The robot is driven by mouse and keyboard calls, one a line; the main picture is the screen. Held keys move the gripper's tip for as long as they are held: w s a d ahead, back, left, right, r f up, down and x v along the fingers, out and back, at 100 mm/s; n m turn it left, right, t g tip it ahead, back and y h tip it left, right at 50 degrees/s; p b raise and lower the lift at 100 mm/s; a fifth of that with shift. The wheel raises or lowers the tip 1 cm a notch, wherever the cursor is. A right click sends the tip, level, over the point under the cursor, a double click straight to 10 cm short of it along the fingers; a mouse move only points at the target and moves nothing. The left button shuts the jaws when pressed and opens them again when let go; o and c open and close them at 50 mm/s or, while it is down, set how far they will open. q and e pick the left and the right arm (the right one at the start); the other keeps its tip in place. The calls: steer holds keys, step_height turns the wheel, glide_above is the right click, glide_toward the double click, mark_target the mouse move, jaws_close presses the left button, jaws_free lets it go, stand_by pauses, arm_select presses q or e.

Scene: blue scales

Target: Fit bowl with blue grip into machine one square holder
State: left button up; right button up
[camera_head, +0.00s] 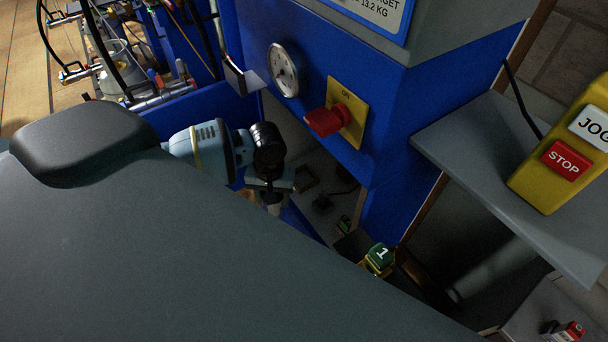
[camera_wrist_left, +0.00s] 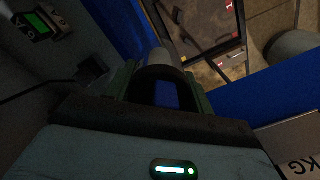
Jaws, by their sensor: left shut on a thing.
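My left gripper (camera_head: 272,190) is in front of the blue machine's low opening, mostly dark in the head view. In the left wrist view my left gripper (camera_wrist_left: 163,90) is shut on a dark-rimmed blue piece (camera_wrist_left: 167,95), which looks like the bowl's blue grip. A grey rounded shape (camera_wrist_left: 168,60) shows beyond it; I cannot tell if it is the bowl. The blue machine (camera_head: 400,125) has a green tag marked 1 (camera_head: 381,256) low on its right side. The square holder cannot be made out. My right gripper is not in view.
A red switch on a yellow plate (camera_head: 350,115) and a round gauge (camera_head: 283,70) stick out from the machine front. A yellow JOG/STOP box (camera_head: 565,150) sits on a grey shelf (camera_head: 500,150) at right. Glassware and tubing (camera_head: 120,65) stand at upper left.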

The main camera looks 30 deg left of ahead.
arm_select(q)
steer(key=w+a+f+n, duration=0.1)
steer(key=w+a+n, duration=0.25)
steer(key=a, duration=0.55)
steer(key=w+d+f+b, duration=0.1)
steer(key=w+d+b, duration=0.1)
steer(key=w+b, duration=0.2)
steer(key=w+d+f+b, duration=0.1)
steer(key=w+d+b, duration=0.1)
steer(key=w+b, duration=0.3)
steer(key=w+d+f+b, duration=0.2)
steer(key=w+b, duration=0.2)
steer(key=b, duration=0.2)
steer(key=shift+w+d, duration=0.4)
steer(key=shift+f+b, duration=0.35)
steer(key=shift+b, duration=0.2)
steer(key=shift+f+b, duration=0.25)
steer(key=shift+b, duration=0.35)
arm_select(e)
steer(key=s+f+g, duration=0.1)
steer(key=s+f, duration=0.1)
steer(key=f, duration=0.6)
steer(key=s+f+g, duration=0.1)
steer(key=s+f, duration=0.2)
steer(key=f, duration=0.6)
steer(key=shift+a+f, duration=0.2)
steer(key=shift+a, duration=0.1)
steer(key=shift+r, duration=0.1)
